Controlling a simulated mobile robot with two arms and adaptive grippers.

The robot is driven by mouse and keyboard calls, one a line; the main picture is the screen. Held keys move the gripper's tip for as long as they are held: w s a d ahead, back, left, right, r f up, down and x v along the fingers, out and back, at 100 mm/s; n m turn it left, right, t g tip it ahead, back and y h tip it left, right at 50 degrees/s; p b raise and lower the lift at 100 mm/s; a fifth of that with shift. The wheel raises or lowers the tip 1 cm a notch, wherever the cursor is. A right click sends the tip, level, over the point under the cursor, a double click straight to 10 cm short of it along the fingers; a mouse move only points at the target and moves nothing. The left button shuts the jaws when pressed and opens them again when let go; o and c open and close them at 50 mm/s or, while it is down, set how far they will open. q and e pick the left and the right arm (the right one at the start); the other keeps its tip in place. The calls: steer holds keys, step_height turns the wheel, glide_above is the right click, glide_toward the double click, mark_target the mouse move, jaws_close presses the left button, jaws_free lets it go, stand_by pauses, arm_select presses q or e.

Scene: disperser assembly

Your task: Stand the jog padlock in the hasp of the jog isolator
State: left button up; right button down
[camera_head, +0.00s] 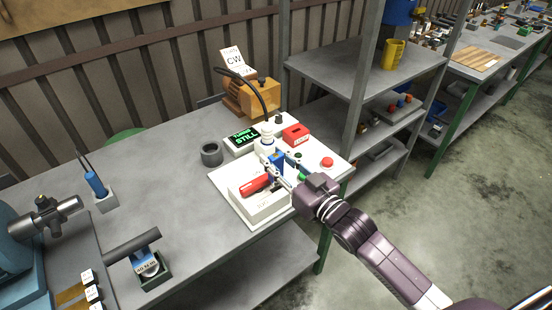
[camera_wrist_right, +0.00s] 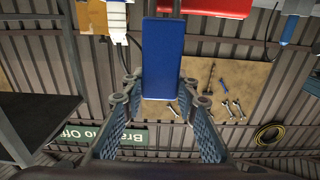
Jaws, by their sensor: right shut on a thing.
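The blue padlock (camera_head: 277,157) is held at the far side of a white isolator box (camera_head: 262,213) with a red handle (camera_head: 254,185). My right gripper (camera_head: 279,168) is shut on the padlock, reaching in from the right. In the right wrist view the padlock's blue body (camera_wrist_right: 161,60) stands between the fingers (camera_wrist_right: 162,105), its top near the upper edge. A red part (camera_wrist_right: 217,6) shows beside it there. The hasp is not clear, and I cannot tell whether the padlock touches it. My left gripper is not in view.
A green-lit display (camera_head: 242,141) reading STILL, a red block (camera_head: 296,134), a dark round cup (camera_head: 211,154) and a red button (camera_head: 327,162) are close by. A shelf rack (camera_head: 350,70) stands behind on the right.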

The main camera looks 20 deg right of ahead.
steer(key=shift+p, duration=0.3)
steer(key=shift+f+b, duration=1.4)
steer(key=shift+f, duration=0.8)
stand_by(0.3)
steer(key=c, duration=1.4)
jaws_free()
steer(key=shift+c, duration=0.2)
steer(key=v, duration=1.2)
